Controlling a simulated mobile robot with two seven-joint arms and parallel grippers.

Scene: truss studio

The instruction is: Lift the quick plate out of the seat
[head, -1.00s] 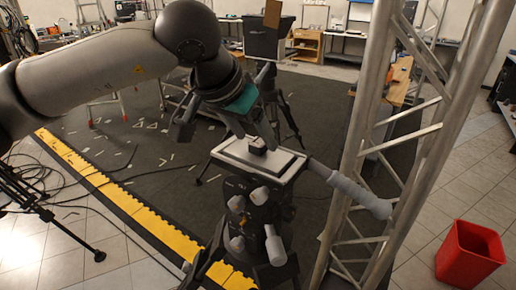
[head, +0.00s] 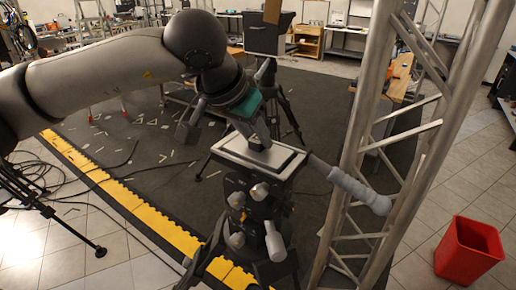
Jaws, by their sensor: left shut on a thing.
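The tripod head (head: 258,190) stands near the middle, with light grey knobs on its side. On its top is the seat (head: 229,154), a flat rectangle with a pale rim and a dark inner area. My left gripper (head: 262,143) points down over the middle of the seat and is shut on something. I take the held thing to be the quick plate, but the fingers hide it. I cannot tell whether it is clear of the seat. My right gripper does not show.
A metal truss (head: 350,165) rises close to the right of the tripod head. A grey handle (head: 360,190) reaches from the head to the truss. A red bin (head: 468,252) stands at lower right. Yellow edging (head: 130,200) and cables lie on the floor at left.

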